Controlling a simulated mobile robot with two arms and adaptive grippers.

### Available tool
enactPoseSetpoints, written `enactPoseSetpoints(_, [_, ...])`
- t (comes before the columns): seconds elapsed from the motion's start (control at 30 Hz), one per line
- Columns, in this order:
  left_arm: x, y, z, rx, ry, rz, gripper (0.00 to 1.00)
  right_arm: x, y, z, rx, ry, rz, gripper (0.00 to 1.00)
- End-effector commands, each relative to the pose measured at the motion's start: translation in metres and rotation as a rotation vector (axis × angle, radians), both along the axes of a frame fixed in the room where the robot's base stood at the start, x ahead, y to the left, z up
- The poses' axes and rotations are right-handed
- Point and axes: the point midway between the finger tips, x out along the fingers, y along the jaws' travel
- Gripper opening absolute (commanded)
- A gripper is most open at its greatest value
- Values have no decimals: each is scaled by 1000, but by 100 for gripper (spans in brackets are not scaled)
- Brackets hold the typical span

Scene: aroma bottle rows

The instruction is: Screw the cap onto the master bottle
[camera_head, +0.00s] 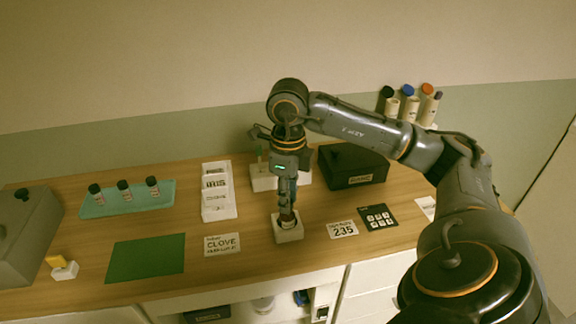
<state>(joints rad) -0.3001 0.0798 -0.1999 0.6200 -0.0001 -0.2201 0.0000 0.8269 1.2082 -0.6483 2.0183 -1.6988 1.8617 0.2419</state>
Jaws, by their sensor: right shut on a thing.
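My right arm reaches in from the right, and its gripper (287,208) points straight down at the middle of the table. It is shut on a small dark cap, mostly hidden between the fingers. Directly below the fingertips, a white block holder (290,236) stands near the table's front edge. The master bottle seems to sit in this holder, mostly hidden by the fingers. I cannot tell whether the cap is seated on its neck. My left gripper is not in view.
A teal tray (163,204) holds several dark-capped bottles at the left.

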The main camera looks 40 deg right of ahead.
Motion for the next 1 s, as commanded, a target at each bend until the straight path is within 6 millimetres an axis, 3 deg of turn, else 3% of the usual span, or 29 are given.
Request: enactPoseSetpoints(1.0, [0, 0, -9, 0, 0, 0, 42, 0, 0, -8, 0, 0, 0, 15])
